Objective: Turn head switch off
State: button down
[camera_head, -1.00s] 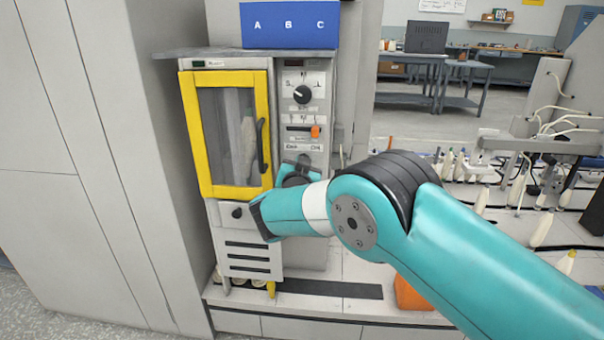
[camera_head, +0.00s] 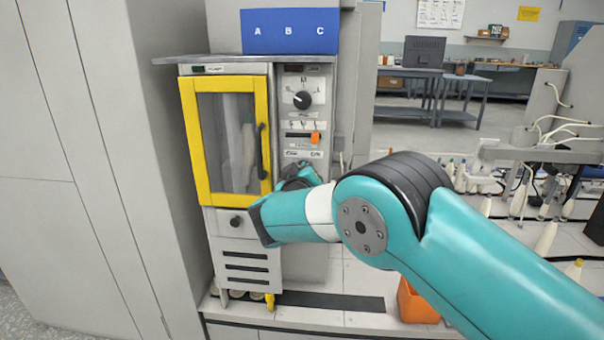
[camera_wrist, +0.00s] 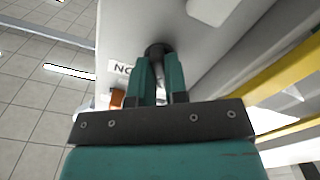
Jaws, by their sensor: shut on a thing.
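The machine's control panel (camera_head: 318,80) is grey and stands right of a yellow-framed door. My gripper (camera_head: 298,174) is at the lower part of this panel, below the orange lever. In the wrist view my gripper (camera_wrist: 158,65) has its two teal fingers close together around a dark round switch knob (camera_wrist: 155,49) on the pale panel face. The fingers cover most of the knob, so its pointing direction cannot be told. In the head view my wrist hides this knob.
The yellow-framed door (camera_head: 189,140) with a dark handle is shut, left of the panel. Above my gripper are a black dial (camera_head: 303,100) and an orange lever (camera_head: 315,137). A blue box (camera_head: 290,32) sits on top. An orange bin (camera_head: 415,303) stands low at right.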

jog(key=shift+f+n, duration=0.15)
jog(key=shift+n, duration=0.35)
jog(key=c, duration=1.1)
grip_release()
jog(key=shift+c, duration=0.2)
jog(key=shift+s, duration=0.1)
jog(key=s+b, duration=0.1)
jog(key=s, duration=1.6)
jog(key=shift+s+a, duration=0.15)
jog(key=shift+a, duration=0.1)
jog(key=shift+d, duration=0.1)
